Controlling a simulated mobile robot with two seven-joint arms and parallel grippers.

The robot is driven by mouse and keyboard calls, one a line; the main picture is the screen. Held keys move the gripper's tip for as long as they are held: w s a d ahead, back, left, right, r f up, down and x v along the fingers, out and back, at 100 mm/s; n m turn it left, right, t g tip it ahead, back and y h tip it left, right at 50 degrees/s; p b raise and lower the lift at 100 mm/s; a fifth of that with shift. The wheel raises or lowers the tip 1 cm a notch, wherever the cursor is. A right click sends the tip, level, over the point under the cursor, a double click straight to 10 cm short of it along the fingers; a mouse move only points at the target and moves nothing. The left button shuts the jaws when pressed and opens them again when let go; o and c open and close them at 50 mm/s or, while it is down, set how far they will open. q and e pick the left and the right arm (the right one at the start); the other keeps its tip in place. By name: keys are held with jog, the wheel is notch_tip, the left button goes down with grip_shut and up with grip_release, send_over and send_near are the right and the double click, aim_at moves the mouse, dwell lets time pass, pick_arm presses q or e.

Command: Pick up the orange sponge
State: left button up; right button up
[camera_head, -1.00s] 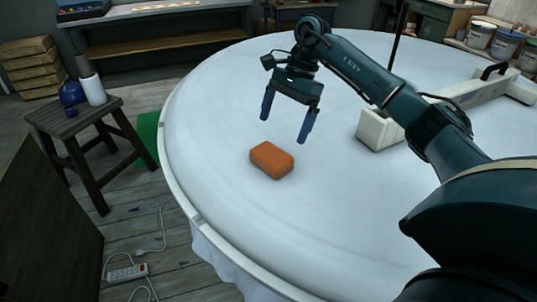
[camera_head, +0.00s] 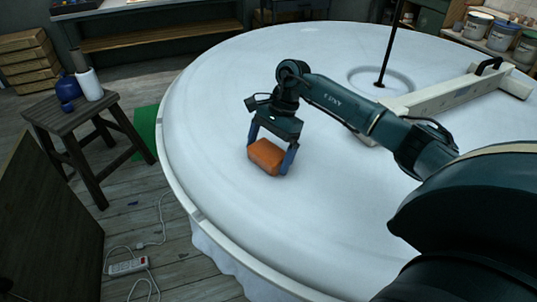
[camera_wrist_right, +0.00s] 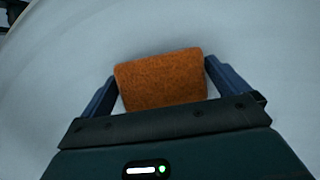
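The orange sponge (camera_head: 266,156) is a rounded block on the white round table, near its left side. My right gripper (camera_head: 268,158) is lowered over it, with one blue finger on each side. The fingers are spread about as wide as before, so the gripper looks open around the sponge. In the right wrist view the sponge (camera_wrist_right: 162,80) sits between the fingertips of my right gripper (camera_wrist_right: 160,70), close to both. Whether the fingers touch it is hard to tell. My left gripper is not in view.
The white table (camera_head: 215,110) is clear around the sponge. A long pale beam with a black handle (camera_head: 450,92) lies at the right, near a thin black upright rod (camera_head: 388,50). A dark stool (camera_head: 62,118) with a blue vase and a white cylinder stands left of the table.

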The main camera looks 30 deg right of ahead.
aim_at(268, 150)
jog(key=c, duration=0.6)
jog(key=shift+c, duration=0.2)
notch_tip(268, 150, up, 10)
jog(key=shift+r+b, duration=0.1)
jog(key=shift+b, duration=0.75)
